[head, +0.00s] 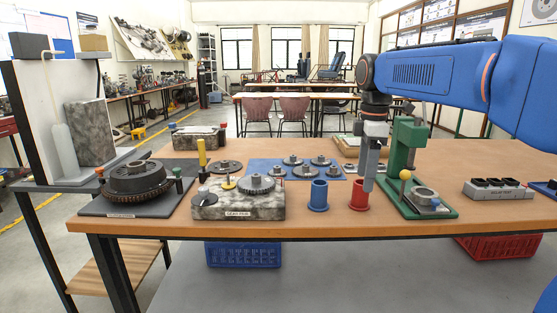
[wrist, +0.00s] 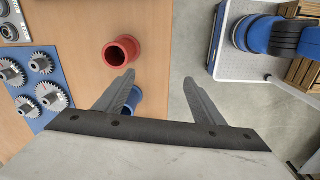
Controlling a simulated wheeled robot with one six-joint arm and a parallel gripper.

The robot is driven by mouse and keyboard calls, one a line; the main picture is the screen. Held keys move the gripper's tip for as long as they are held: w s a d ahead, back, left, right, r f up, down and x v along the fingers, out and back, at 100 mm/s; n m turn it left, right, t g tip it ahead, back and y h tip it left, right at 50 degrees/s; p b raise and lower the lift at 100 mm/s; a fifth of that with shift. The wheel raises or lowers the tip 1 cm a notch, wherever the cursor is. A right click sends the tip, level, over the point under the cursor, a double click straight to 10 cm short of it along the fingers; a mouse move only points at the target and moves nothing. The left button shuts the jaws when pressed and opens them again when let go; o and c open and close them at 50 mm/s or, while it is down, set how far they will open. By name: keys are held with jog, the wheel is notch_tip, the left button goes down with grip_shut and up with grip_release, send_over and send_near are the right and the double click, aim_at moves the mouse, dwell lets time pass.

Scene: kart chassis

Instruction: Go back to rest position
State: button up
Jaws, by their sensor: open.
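My gripper (head: 368,186) hangs down from my blue arm near the front of the workbench (head: 320,229), by the red cup (head: 358,197). In the wrist view my gripper (wrist: 159,76) is open with nothing between its fingers. The red cup (wrist: 112,55) lies beyond the left finger's tip, apart from it. The blue cup (wrist: 136,92) is partly hidden behind the left finger. Both cups stand upright in the head view, the blue cup (head: 318,196) left of the red one. Whether a finger touches the red cup cannot be told.
A green press (head: 408,160) stands close right of my gripper. A gear fixture (head: 238,207) and a blue mat with gears (head: 262,166) lie left. A grey block with black sockets (head: 498,194) sits at right. Bare benchtop lies between press and block.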

jog(key=s+d+f+m+t, duration=0.2)
jog(key=s+f+m, duration=0.6)
jog(key=s, duration=0.6)
jog(key=s+d+f+m+t, duration=0.2)
jog(key=s+d+f+m, duration=0.2)
jog(key=s+f+m, duration=0.4)
jog(key=s+f, duration=0.3)
jog(key=s, duration=0.4)
jog(key=shift+f, duration=0.3)
